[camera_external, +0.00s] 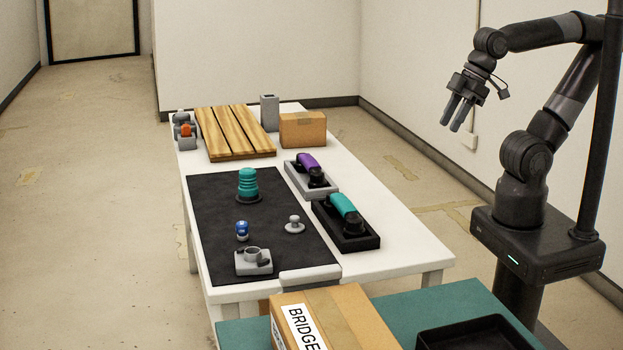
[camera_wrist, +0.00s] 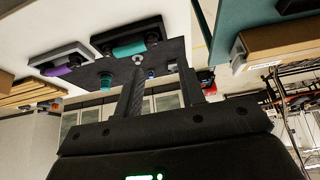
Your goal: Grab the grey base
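A light grey base (camera_external: 327,190) lies on the white table, right of the black mat, with a purple handset (camera_external: 307,161) and a black round part on it. A second grey piece (camera_external: 254,263), squarish with a ring on top, sits at the mat's front end. In the wrist view the grey base (camera_wrist: 48,59) and purple handset (camera_wrist: 62,70) show at the upper left. My gripper (camera_external: 450,126) is open and empty, raised in the air right of the table and apart from everything. Its fingers (camera_wrist: 162,72) stand apart in the wrist view.
A black base (camera_external: 362,241) with a teal handset (camera_external: 343,206) lies in front of the grey base. The mat (camera_external: 215,215) holds a teal ribbed part (camera_external: 248,184), a blue item (camera_external: 242,230) and a grey knob (camera_external: 294,225). A cardboard box (camera_external: 303,129) and wooden boards (camera_external: 234,132) stand behind.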

